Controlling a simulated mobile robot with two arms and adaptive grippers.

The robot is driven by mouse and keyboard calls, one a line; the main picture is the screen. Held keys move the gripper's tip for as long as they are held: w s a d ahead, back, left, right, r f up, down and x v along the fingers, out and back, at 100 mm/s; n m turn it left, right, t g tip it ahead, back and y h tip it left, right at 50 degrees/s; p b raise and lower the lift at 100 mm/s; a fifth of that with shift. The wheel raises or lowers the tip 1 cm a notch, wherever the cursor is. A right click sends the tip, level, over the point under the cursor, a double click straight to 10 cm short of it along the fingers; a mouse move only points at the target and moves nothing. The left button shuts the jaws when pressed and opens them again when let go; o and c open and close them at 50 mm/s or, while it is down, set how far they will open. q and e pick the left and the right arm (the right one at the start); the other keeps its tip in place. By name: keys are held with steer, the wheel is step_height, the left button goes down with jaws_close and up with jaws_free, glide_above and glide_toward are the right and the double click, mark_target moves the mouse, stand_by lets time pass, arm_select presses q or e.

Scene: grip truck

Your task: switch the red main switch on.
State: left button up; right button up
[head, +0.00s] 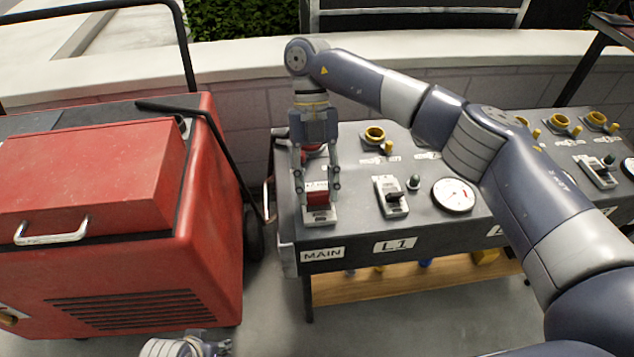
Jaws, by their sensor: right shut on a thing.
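The red main switch (318,197) sits on a pale base plate at the left end of the grey control panel (352,228), above the MAIN label (322,254). My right gripper (320,193) points down over it from above. Its fingers are shut on the red switch, one on each side. The gripper partly hides the switch, and I cannot tell its exact position. My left gripper (210,346) shows only in part at the bottom edge, left of the panel, and its fingers are not clear.
A red cart (210,240) with a black handle stands close left of the panel. Right of the main switch are a black switch (392,199), a round gauge (454,195) and yellow rings (374,134). A pale wall (250,66) runs behind. My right arm spans the panel.

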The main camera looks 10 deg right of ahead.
steer(key=o, duration=1.1)
steer(key=shift+c, duration=0.2)
steer(key=v, duration=1.2)
